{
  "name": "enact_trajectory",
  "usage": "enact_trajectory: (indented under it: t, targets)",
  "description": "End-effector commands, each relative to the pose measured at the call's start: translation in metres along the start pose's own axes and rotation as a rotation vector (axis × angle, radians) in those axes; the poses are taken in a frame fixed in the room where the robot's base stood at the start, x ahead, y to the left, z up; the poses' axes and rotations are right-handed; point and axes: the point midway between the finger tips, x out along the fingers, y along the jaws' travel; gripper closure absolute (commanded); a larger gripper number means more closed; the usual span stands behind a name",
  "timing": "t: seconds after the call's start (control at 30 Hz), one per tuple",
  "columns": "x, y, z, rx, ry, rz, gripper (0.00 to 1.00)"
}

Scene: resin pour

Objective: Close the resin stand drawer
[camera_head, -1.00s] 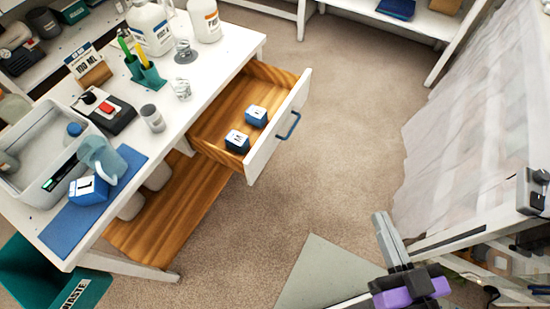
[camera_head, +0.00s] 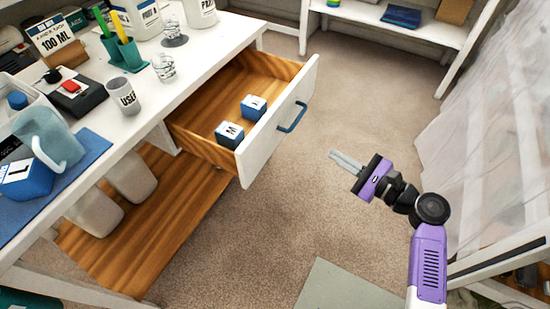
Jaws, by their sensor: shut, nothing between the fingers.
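The resin stand (camera_head: 225,40) is a white table at the left. Its drawer (camera_head: 262,142) is pulled out to the right, with a wooden inside, a white front and a blue handle (camera_head: 292,117). Two blue and white lettered blocks lie in it, one nearer (camera_head: 229,134) and one farther (camera_head: 253,107). My gripper (camera_head: 343,159) is shut and empty. It is over the floor to the right of the drawer front, apart from the handle, with its fingers pointing left toward the drawer.
The table top holds a grey pitcher (camera_head: 48,138), a lettered block (camera_head: 25,178), a cup (camera_head: 124,96) and several bottles. A wooden lower shelf (camera_head: 150,220) carries pale containers. Open carpet lies around the drawer front. A translucent curtain (camera_head: 490,130) hangs at the right.

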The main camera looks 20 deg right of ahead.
Motion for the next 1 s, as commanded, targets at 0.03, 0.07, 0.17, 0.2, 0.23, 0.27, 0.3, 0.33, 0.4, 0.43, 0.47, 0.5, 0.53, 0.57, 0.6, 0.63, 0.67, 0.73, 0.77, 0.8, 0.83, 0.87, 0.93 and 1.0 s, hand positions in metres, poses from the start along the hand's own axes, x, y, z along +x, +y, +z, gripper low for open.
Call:
enact_trajectory:
  t: [0.03,0.07,0.17,0.2,0.23,0.27,0.3,0.33,0.4,0.43,0.47,0.5,0.53,0.57,0.6,0.63,0.67,0.73,0.77,0.8,0.83,0.87,0.93,1.0]
  targets:
    - [0.003,0.005,0.011,0.111,-0.066,0.043,1.00]
    - [0.002,0.011,0.018,0.179,-0.102,0.074,1.00]
    - [-0.004,0.033,0.035,0.369,-0.186,0.168,1.00]
    - [-0.006,0.038,0.041,0.420,-0.207,0.199,1.00]
    - [-0.007,0.041,0.045,0.450,-0.219,0.219,1.00]
    - [-0.009,0.044,0.048,0.473,-0.225,0.234,1.00]
    - [-0.009,0.046,0.050,0.497,-0.227,0.250,1.00]
    - [-0.010,0.048,0.050,0.512,-0.225,0.257,1.00]
    - [-0.008,0.049,0.051,0.530,-0.223,0.263,1.00]
    - [-0.006,0.049,0.051,0.534,-0.222,0.263,1.00]
    - [-0.004,0.050,0.051,0.535,-0.222,0.263,1.00]
    - [-0.001,0.051,0.052,0.535,-0.222,0.264,1.00]
    - [0.003,0.051,0.053,0.534,-0.222,0.264,1.00]
    - [0.007,0.052,0.054,0.533,-0.222,0.263,1.00]
    - [0.013,0.054,0.056,0.532,-0.222,0.265,1.00]
    - [0.018,0.055,0.057,0.532,-0.222,0.264,1.00]
    - [0.023,0.056,0.058,0.532,-0.222,0.264,1.00]
    - [0.036,0.059,0.062,0.531,-0.222,0.265,1.00]
    - [0.042,0.060,0.064,0.530,-0.222,0.265,1.00]
    - [0.050,0.061,0.066,0.530,-0.221,0.264,1.00]
    - [0.055,0.062,0.067,0.531,-0.221,0.263,1.00]
    - [0.061,0.064,0.069,0.530,-0.221,0.264,1.00]
    - [0.074,0.066,0.073,0.530,-0.222,0.263,1.00]
    - [0.086,0.069,0.076,0.530,-0.221,0.263,1.00]
